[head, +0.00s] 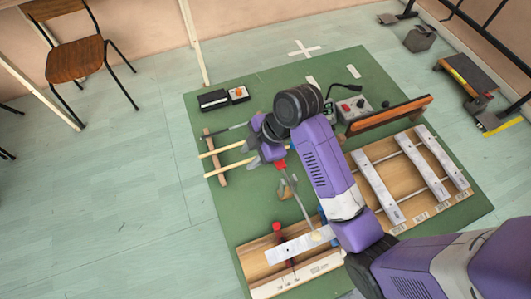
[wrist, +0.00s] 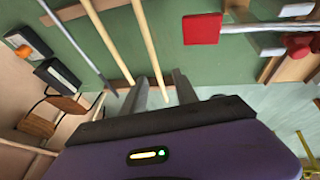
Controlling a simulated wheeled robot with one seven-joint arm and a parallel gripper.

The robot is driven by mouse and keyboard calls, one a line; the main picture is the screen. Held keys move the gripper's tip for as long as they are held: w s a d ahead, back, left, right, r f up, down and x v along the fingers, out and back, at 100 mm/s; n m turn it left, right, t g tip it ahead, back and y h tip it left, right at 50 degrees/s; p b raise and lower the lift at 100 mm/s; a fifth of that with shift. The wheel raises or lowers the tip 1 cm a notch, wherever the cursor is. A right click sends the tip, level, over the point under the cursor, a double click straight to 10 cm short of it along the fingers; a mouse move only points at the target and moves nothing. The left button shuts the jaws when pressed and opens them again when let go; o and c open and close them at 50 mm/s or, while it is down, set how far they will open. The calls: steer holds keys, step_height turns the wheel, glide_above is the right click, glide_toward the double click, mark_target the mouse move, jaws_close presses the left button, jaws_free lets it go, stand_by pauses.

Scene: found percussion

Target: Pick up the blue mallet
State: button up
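My gripper (head: 250,155) is over the wooden sticks. In the wrist view its fingers (wrist: 162,84) are apart, with one wooden stick (wrist: 149,45) passing between them in the picture. The other wooden stick (wrist: 107,38) is left of both fingers. I cannot tell whether they touch the stick.
A small wooden bar (head: 221,180) lies under the sticks. A red block (wrist: 203,28) is right of my gripper. Black (head: 213,99) and orange-topped (head: 238,93) boxes lie behind. Wooden frames with metal bars (head: 378,188) fill the right; a chair (head: 75,60) stands at left.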

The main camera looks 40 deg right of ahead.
mark_target(240, 163)
steer(key=shift+w+p+x, duration=0.15)
steer(key=shift+p+x, duration=0.05)
steer(key=shift+x, duration=1.15)
steer(key=shift+w+p+x, duration=0.1)
steer(key=shift+p+x, duration=0.05)
steer(key=shift+x, duration=1.25)
steer(key=shift+r, duration=0.1)
jaws_close()
